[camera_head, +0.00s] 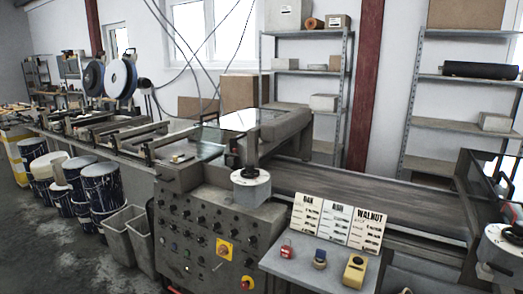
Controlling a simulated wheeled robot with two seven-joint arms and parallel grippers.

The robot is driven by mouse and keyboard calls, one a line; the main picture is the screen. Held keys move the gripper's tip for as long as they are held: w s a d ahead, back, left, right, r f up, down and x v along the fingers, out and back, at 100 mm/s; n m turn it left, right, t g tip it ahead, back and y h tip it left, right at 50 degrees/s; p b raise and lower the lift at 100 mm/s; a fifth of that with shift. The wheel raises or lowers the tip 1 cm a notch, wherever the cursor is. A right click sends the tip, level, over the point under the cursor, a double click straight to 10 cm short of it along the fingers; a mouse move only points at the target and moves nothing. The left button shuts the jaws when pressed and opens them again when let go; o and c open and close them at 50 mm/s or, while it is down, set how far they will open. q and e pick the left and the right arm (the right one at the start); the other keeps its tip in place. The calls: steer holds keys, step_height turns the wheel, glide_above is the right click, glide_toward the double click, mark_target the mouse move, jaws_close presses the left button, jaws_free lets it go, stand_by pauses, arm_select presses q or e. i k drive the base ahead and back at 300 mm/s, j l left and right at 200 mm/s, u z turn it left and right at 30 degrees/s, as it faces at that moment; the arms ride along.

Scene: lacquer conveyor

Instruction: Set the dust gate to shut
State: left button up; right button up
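I cannot pick out a part clearly marked as the dust gate. A grey control panel (205,240) with several dark knobs and small buttons faces me at the lower centre. A small pale lever (217,265) slants just below that plate. A second yellow plate with a red button (247,283) is at the panel's lower right. A round white dial with a dark post (250,187) stands above the panel, and a similar dial (508,241) is at the right edge. Neither gripper shows.
A small grey table (315,262) holds red, blue and yellow handheld items and OAK, ASH and WALNUT cards (337,222). The long conveyor (350,195) runs behind it. Grey bins (118,236) and paint drums (100,188) stand at left. Floor at lower left is clear.

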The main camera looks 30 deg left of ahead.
mark_target(175, 160)
steer(key=u, duration=1.55)
